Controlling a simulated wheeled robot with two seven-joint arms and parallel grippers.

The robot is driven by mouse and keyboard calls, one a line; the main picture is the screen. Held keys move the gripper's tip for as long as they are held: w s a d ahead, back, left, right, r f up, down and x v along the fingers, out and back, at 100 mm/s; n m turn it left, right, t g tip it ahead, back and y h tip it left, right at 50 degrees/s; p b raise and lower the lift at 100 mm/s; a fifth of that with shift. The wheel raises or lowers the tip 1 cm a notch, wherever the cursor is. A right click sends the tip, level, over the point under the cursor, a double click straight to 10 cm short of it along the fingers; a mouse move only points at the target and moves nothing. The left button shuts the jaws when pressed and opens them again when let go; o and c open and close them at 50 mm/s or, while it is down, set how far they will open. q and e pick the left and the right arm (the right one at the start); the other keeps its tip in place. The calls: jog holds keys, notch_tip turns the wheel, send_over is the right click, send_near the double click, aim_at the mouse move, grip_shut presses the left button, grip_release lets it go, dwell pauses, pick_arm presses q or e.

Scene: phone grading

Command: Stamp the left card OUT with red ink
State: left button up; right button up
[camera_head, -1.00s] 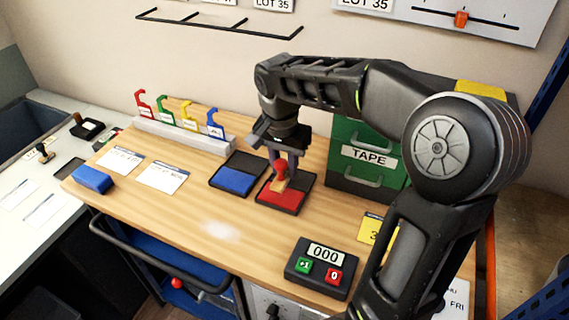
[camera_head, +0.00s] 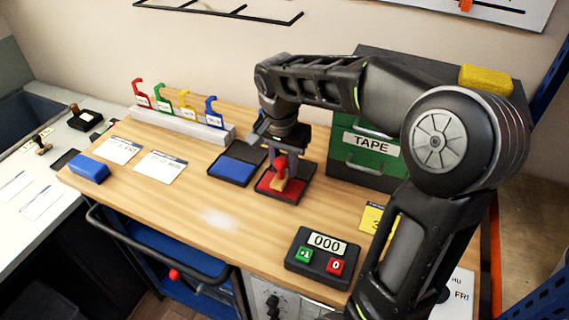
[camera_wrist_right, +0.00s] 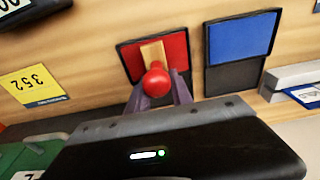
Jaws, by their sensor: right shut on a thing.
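My right gripper (camera_head: 281,166) is shut on the stamp (camera_head: 281,170), which has a red knob and a wooden base. The stamp is over the red ink pad (camera_head: 264,187), its base at or very close to the red surface; I cannot tell if it touches. In the right wrist view the red knob (camera_wrist_right: 156,82) sits between the fingers, with the red pad (camera_wrist_right: 177,47) beneath. The left card (camera_head: 119,150) lies flat on the left of the bench, beside a second card (camera_head: 160,167). My left gripper is out of view.
A blue ink pad (camera_head: 233,170) lies left of the red one. A blue block (camera_head: 88,168) is at the bench's left end. A counter box (camera_head: 318,258) stands at the front, a green TAPE drawer unit (camera_head: 372,165) behind. The front middle is clear.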

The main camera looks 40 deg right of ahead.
jog(key=shift+f+b, duration=0.5)
jog(key=shift+f, duration=0.1)
dwell(1.6)
jog(key=shift+r, duration=0.1)
jog(key=shift+r+p, duration=2.65)
jog(key=shift+r, duration=0.85)
jog(key=shift+a+f, duration=0.1)
